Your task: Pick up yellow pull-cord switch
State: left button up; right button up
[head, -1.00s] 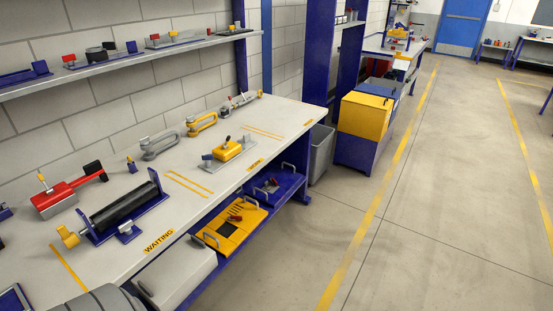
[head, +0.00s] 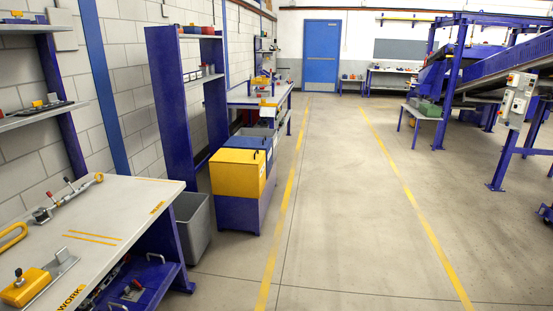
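A yellow box-shaped device (head: 27,287) with a dark knob on top sits on a grey base plate on the workbench at the lower left of the head view. It may be the yellow pull-cord switch, but I cannot tell for certain. Neither of my grippers shows in the head view.
The workbench (head: 128,205) fills the lower left, with a yellow shackle-like loop (head: 12,236) and a metal clamp part on it. A grey bin (head: 192,226) and a yellow-lidded blue cabinet (head: 238,173) stand beyond. Blue conveyor framing (head: 459,95) stands at right. The middle floor is clear.

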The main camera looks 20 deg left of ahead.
aim_at(13, 298)
jog(key=u, duration=0.1)
jog(key=i, duration=1.5)
jog(key=u, duration=0.6)
jog(key=i, duration=0.95)
jog(key=u, duration=1.7)
jog(key=i, duration=1)
jog(key=u, duration=0.9)
